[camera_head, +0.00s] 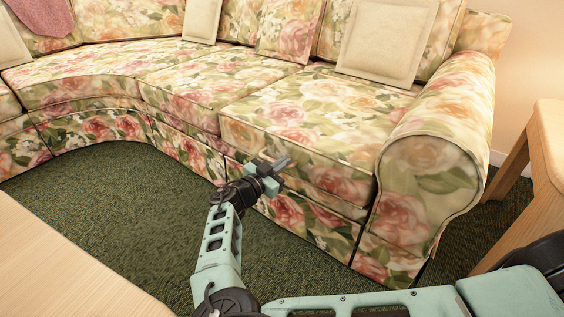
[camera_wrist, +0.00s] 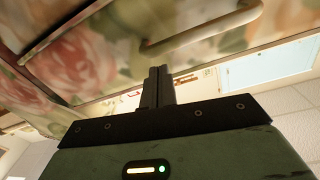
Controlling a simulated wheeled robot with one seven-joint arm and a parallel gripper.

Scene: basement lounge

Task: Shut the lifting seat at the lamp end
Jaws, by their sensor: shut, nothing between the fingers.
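The right-end seat (camera_head: 310,105) of the floral sofa lies beside the rolled armrest (camera_head: 435,150). Its front edge stands slightly proud of the neighbouring seat (camera_head: 190,85); I cannot tell exactly how far it is lifted. My gripper (camera_head: 284,161) is shut and empty, in front of this seat's front face, near its left part. In the wrist view my closed fingers (camera_wrist: 160,75) point up towards floral fabric (camera_wrist: 85,60). A pale curved bar handle (camera_wrist: 200,33) is on that fabric, just beyond the fingertips. I cannot tell whether they touch anything. No lamp is in view.
A cream cushion (camera_head: 385,40) rests at the back of the right-end seat. A wooden side table (camera_head: 545,140) stands right of the armrest. A pale wooden tabletop (camera_head: 70,260) fills the lower left. Green carpet (camera_head: 130,200) is clear between it and the sofa.

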